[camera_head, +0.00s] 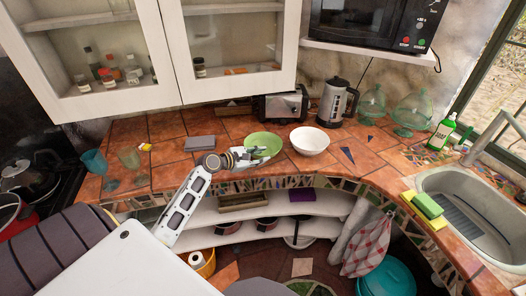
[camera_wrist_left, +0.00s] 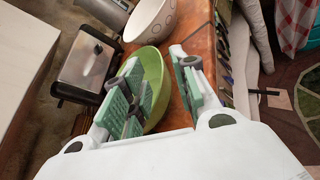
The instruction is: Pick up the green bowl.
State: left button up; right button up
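The green bowl (camera_head: 264,142) sits upright on the tiled counter, left of a white bowl (camera_head: 310,140). My left gripper (camera_head: 241,156) is at the green bowl's near left side in the head view, and its fingers are partly hidden there. In the left wrist view the gripper (camera_wrist_left: 158,65) is open. One finger overlaps the inside of the green bowl (camera_wrist_left: 153,77) and the other is outside its rim, so the bowl's wall lies between them. A gap shows between the rim and the outer finger. My right gripper is in neither view.
A toaster (camera_head: 280,105) and kettle (camera_head: 337,103) stand behind the bowls. The white bowl (camera_wrist_left: 150,20) is close beyond the green one. Glasses (camera_head: 95,163) stand at the left, and a sink (camera_head: 470,190) is at the right. Cabinets (camera_head: 232,50) hang above.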

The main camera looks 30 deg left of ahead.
pick_arm(q)
jog(key=shift+w, duration=0.1)
jog(key=shift+x, duration=2.7)
grip_shut()
